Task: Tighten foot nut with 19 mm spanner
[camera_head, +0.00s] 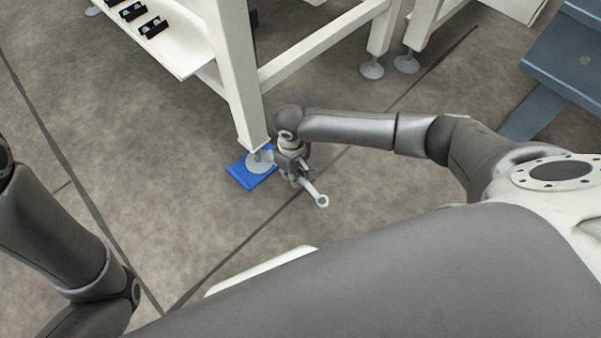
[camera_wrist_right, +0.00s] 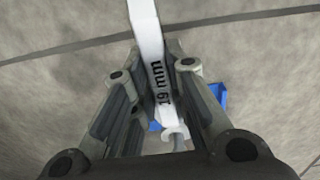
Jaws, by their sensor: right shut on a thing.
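My right gripper (camera_head: 292,172) is low over the floor, beside the white table leg's levelling foot (camera_head: 257,165). It is shut on the spanner (camera_head: 321,200), a pale tool marked "19 mm". In the head view the spanner's ring end points away from the foot, down and right. In the right wrist view the spanner (camera_wrist_right: 147,25) runs between the fingers of the gripper (camera_wrist_right: 158,80), and its open jaw (camera_wrist_right: 176,138) shows below. The foot nut is too small and partly hidden to make out, so I cannot tell whether the jaw touches it. My left gripper is out of view.
The foot stands on a blue pad (camera_head: 240,178), which also shows in the right wrist view (camera_wrist_right: 219,93). The white table leg (camera_head: 236,75) and its lower rail (camera_head: 320,48) are close to my right wrist. Other feet (camera_head: 371,70) stand behind. The floor in front is clear.

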